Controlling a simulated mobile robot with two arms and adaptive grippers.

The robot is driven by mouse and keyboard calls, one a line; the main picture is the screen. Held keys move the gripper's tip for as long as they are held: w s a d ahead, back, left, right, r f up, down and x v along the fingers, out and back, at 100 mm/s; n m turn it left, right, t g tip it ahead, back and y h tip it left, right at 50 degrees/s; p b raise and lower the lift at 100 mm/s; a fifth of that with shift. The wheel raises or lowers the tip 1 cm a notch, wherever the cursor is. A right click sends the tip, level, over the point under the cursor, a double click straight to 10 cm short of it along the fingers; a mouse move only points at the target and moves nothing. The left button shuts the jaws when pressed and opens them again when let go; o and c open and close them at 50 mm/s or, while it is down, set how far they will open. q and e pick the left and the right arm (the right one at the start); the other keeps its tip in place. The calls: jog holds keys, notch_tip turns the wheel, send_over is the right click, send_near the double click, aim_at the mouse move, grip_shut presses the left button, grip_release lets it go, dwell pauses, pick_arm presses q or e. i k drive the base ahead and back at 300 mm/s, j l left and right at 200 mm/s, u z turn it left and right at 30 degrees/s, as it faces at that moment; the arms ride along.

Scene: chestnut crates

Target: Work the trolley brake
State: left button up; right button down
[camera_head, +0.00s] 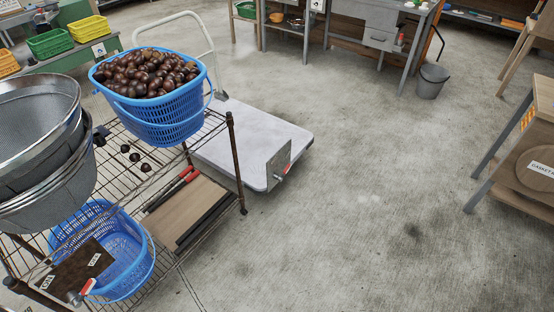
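A flat platform trolley (238,137) with a pale deck and an upright white tube handle (172,20) stands on the floor behind the wire rack. A grey plate (277,165) is at its near right corner, with a small lever (285,172) that has a red end. A second, dark plate (75,277) with two small white labels sits at the lower left on the wire rack. A lever with a red and white handle (86,288) is at that plate's lower edge. The label text and the lever settings are too small to tell. Neither of my grippers is in view.
The wire rack (232,150) fills the left, holding a blue basket of chestnuts (165,115), stacked metal sieves (45,205) and an empty blue basket (125,265). Loose chestnuts lie on its top. A grey bucket (430,85) and wooden tables stand around. The floor at centre right is clear.

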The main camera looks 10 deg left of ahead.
aim_at(279, 178)
jog(key=i+l+u, duration=0.1)
jog(key=i+u, duration=0.4)
jog(key=i+l+u, duration=0.3)
jog(key=i+u, duration=0.2)
jog(key=i+l+u, duration=0.5)
jog(key=k+j, duration=0.05)
jog(key=k, duration=0.05)
